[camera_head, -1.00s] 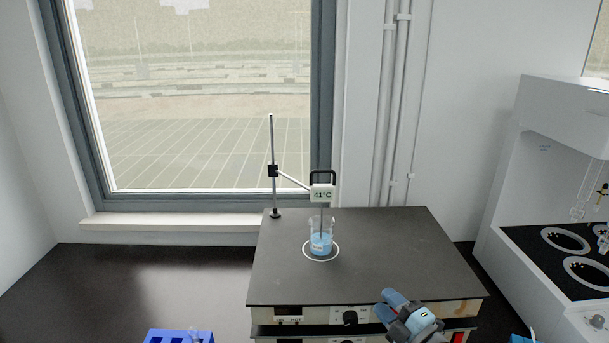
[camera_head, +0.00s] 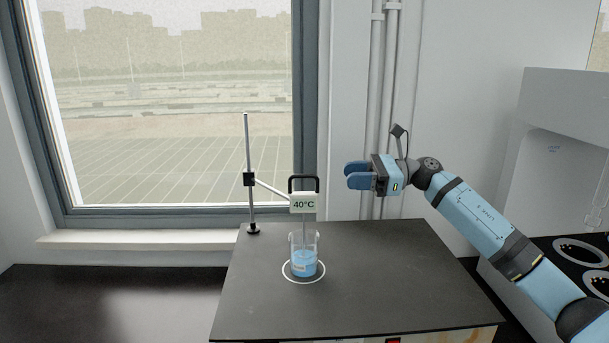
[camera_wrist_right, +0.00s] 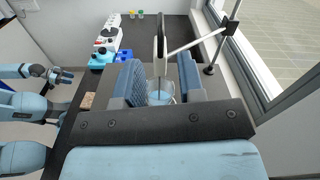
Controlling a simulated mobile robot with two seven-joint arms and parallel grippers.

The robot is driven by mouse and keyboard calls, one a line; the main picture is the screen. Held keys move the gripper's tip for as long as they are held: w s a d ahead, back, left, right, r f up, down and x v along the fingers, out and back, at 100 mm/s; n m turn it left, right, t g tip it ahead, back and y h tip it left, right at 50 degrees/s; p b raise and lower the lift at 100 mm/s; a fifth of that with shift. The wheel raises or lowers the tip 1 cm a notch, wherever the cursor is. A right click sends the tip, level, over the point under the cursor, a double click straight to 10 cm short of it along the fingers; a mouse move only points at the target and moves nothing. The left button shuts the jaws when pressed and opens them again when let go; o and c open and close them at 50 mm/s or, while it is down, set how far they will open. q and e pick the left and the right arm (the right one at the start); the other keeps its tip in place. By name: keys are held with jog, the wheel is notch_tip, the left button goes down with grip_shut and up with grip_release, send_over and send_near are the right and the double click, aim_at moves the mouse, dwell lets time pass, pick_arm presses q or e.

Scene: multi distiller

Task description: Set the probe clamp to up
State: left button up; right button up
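The probe clamp is a black handle (camera_head: 303,178) above a white display (camera_head: 303,203) reading 40°C. A light arm joins it to a black holder (camera_head: 249,179) on the upright stand rod (camera_head: 247,150). The probe reaches down into a glass beaker (camera_head: 304,262) of blue liquid. My right gripper (camera_head: 349,175) is open and empty, to the right of the handle at about its height, fingers pointing left. In the right wrist view the clamp (camera_wrist_right: 160,45) shows beyond and between the open fingers (camera_wrist_right: 157,85), not touched. My left gripper shows at the left of that view (camera_wrist_right: 65,74).
The beaker stands within a white ring on a dark hotplate top (camera_head: 390,270). A window is behind the stand. A white unit with round openings (camera_head: 580,252) is at the right.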

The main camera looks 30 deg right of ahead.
aim_at(307, 175)
jog(key=p+x, duration=0.2)
jog(key=x, duration=0.8)
jog(key=shift+w+a, duration=0.2)
jog(key=shift+a, duration=0.05)
jog(key=shift+f, duration=0.1)
grip_shut()
